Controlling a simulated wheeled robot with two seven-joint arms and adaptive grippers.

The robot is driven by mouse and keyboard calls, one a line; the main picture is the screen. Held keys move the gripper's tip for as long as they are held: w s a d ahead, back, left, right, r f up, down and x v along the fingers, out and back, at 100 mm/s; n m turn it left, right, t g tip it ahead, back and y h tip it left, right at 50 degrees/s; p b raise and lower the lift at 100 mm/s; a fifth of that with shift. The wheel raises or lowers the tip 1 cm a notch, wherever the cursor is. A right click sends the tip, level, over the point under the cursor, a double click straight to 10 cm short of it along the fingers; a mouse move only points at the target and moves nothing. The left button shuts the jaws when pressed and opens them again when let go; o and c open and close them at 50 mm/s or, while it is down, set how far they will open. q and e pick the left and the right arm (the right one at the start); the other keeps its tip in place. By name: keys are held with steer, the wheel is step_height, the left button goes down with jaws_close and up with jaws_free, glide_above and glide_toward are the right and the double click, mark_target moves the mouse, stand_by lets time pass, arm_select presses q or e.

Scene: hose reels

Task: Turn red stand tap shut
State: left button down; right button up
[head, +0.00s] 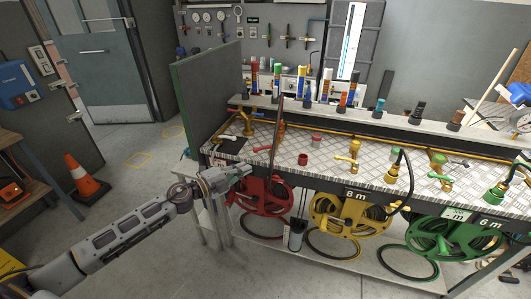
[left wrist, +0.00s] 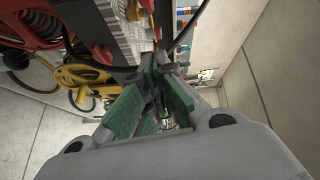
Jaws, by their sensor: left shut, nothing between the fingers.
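A brass stand tap (head: 247,122) with a lever on top stands upright at the left end of the bench, above the red hose reel (head: 262,196). I take it for the red stand tap; its lever setting is too small to read. My left gripper (head: 246,169) is shut and empty at the bench's front edge, below and in front of that tap, apart from it. In the left wrist view its green-padded fingers (left wrist: 163,88) point away.
The bench top (head: 325,150) carries more brass taps, one of them yellow-handled (head: 353,157), and a loose red cap (head: 302,159). A yellow reel (head: 350,215) and a green reel (head: 453,238) hang below.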

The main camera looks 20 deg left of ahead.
mark_target(264, 148)
arm_select(q)
steer(key=w+d+f, duration=0.1)
steer(key=w+d, duration=0.1)
steer(key=w, duration=0.9)
steer(key=shift+d, duration=0.35)
arm_select(e)
steer(key=a, duration=0.1)
steer(key=s+a, duration=0.1)
steer(key=a, duration=0.1)
steer(key=shift+s, duration=0.3)
stand_by(0.8)
arm_select(q)
steer(key=shift+w+f, duration=0.1)
steer(key=shift+f, duration=0.05)
arm_select(e)
steer(key=shift+a+f, duration=0.1)
steer(key=shift+f, duration=0.05)
